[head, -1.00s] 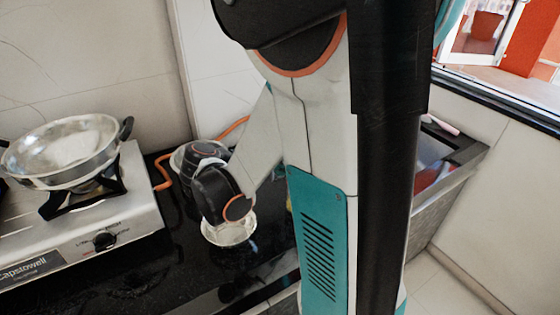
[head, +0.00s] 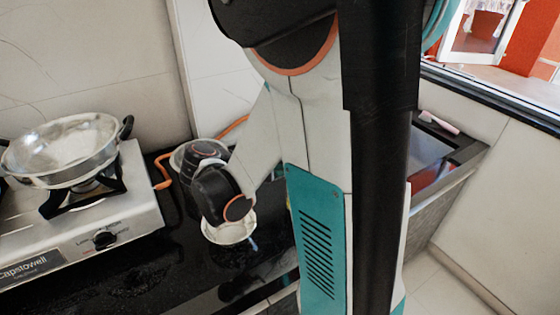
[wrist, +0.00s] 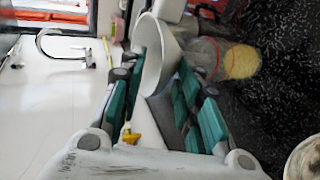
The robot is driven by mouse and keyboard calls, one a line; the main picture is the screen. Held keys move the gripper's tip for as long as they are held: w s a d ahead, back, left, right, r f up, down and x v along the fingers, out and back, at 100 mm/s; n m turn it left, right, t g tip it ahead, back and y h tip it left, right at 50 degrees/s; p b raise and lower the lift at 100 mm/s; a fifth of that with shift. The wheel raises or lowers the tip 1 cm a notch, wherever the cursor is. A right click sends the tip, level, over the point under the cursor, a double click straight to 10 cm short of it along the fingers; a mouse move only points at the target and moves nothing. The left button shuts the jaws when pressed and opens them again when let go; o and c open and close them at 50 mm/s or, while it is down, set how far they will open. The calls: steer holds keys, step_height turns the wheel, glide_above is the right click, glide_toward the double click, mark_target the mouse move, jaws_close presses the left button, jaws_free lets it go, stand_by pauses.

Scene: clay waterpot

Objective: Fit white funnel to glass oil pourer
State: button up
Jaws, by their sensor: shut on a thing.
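The white funnel (wrist: 158,62) is between the teal-padded fingers of my gripper (wrist: 163,68) in the wrist view. The fingers are shut on it, and its wide rim faces sideways in that picture. A clear vessel with yellow contents (wrist: 240,62), which looks like the glass oil pourer, is just right of the funnel in the wrist view. I cannot tell whether the two touch.
A pale round bowl (head: 229,232) stands on the black counter (head: 130,275) below my wrist. A metal pot (head: 180,158) is close behind it. The gas stove (head: 140,215) with a metal pan (head: 62,150) is at left. The sink (head: 430,165) is at right.

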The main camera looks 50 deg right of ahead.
stand_by(0.3)
steer(key=o, duration=1.1)
steer(key=v, duration=1.2)
steer(key=shift+w, duration=0.1)
steer(key=s+a+t+y, duration=0.1)
steer(key=a+t+y, duration=0.2)
steer(key=a, duration=0.3)
steer(key=s+a+f+n+t+y, duration=0.1)
steer(key=s+a+t+y, duration=0.1)
steer(key=a+y, duration=0.3)
steer(key=s+a+n+t+y, duration=0.1)
steer(key=s+a+t+y, duration=0.1)
steer(key=a+t+y, duration=0.2)
steer(key=shift+s+a+f+t+y, duration=0.1)
steer(key=shift+a+t+y, duration=0.1)
steer(key=shift+a, duration=0.5)
steer(key=shift+s+a+f+t+y, duration=0.1)
steer(key=shift+a+y, duration=0.1)
steer(key=shift+a, duration=0.5)
